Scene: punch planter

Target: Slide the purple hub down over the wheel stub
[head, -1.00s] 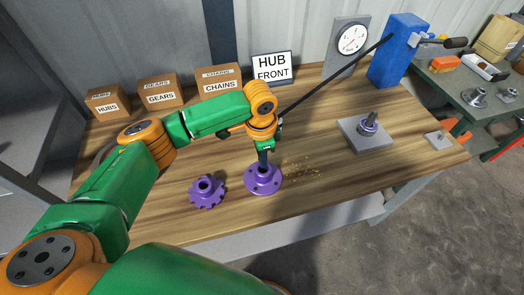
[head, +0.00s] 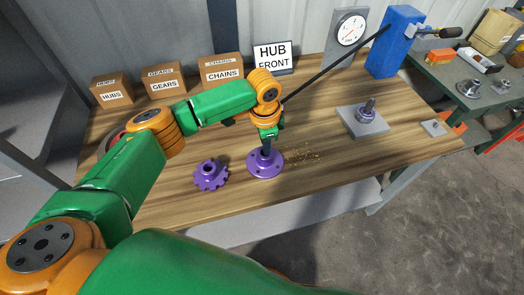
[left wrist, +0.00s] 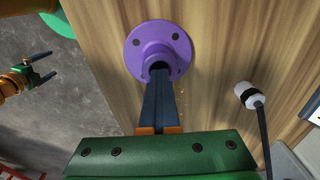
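The purple hub (head: 265,163), a round flange with holes and a short neck, sits on the wooden table. It also shows in the left wrist view (left wrist: 142,48). My left gripper (head: 266,147) points down at the hub's neck. Its dark fingers (left wrist: 160,82) are close together and their tips meet the neck; the exact contact is partly hidden. The wheel stub (head: 368,108) stands upright on a grey plate (head: 352,124) at the right of the table, with a violet-grey collar around it. My right gripper (left wrist: 45,65) shows in the left wrist view, fingers apart and empty.
A purple gear (head: 211,176) lies left of the hub. Gold crumbs (head: 302,155) lie to its right. Boxes (head: 222,72), a HUB FRONT sign (head: 272,58), a gauge (head: 350,30) and a blue block (head: 397,45) with a long lever line the back.

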